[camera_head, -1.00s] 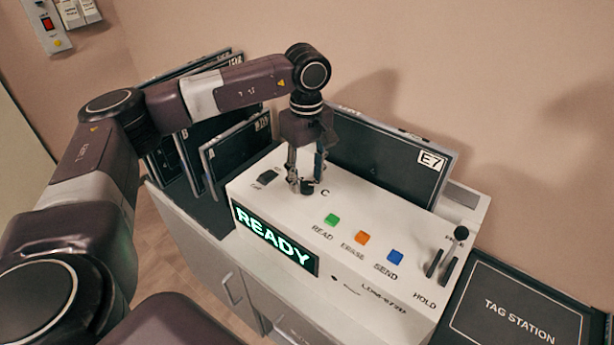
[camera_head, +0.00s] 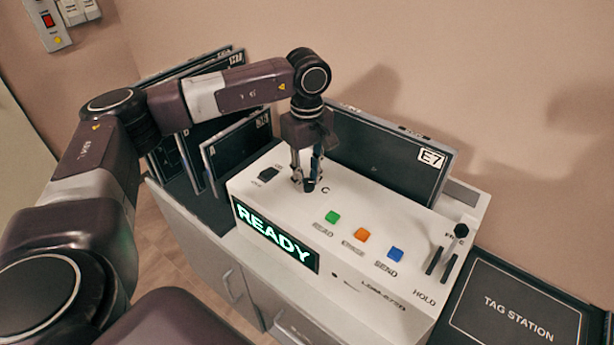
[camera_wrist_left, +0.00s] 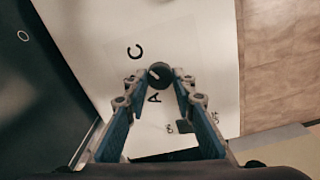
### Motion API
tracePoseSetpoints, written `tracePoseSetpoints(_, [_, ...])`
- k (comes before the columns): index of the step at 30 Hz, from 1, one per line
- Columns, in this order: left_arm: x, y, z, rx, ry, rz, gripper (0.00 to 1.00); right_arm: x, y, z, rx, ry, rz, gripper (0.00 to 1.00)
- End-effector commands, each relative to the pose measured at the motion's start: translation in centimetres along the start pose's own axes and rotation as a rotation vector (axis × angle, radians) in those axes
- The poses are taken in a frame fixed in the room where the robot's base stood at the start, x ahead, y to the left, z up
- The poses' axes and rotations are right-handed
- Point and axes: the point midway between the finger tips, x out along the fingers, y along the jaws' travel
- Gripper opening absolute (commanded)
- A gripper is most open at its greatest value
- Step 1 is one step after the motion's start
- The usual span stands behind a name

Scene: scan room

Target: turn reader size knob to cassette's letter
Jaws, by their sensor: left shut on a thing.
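The white reader (camera_head: 405,302) stands on the cabinet, its green display (camera_head: 275,237) showing READY. Its dark round size knob (camera_head: 309,186) is between the fingertips of my left gripper (camera_head: 308,180), which points down and is shut on it. In the left wrist view the knob (camera_wrist_left: 160,75) has a white pointer mark, with the printed letters C and A beside it; I cannot tell exactly which letter the mark meets. Any other letters are hidden. A dark cassette (camera_head: 385,165) labelled E7 stands in the reader's back; no size letter is readable on it.
Green (camera_head: 332,216), orange (camera_head: 362,235) and blue (camera_head: 396,254) buttons sit right of the knob, with a slider (camera_head: 445,258) further right. A TAG STATION pad (camera_head: 515,312) lies at the right. Dark cassettes (camera_head: 235,147) stand upright left of the reader.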

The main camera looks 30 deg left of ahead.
Motion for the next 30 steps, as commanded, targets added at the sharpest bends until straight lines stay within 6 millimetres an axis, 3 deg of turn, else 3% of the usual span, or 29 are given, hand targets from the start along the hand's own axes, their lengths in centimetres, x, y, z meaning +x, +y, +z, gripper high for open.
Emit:
tracePoseSetpoints(11, [0.1, 0.0, 0.0, -0.188, 0.0, 0.002, 0.0, 1.1, 0.5, -0.4, -0.002, 0.007, 0.005, 0.14])
tracePoseSetpoints(30, [-0.1, -0.1, 0.0, -0.77, 0.0, 0.004, 0.0, 2.9, 0.4, -0.3, -0.002, 0.009, 0.005, 0.14])
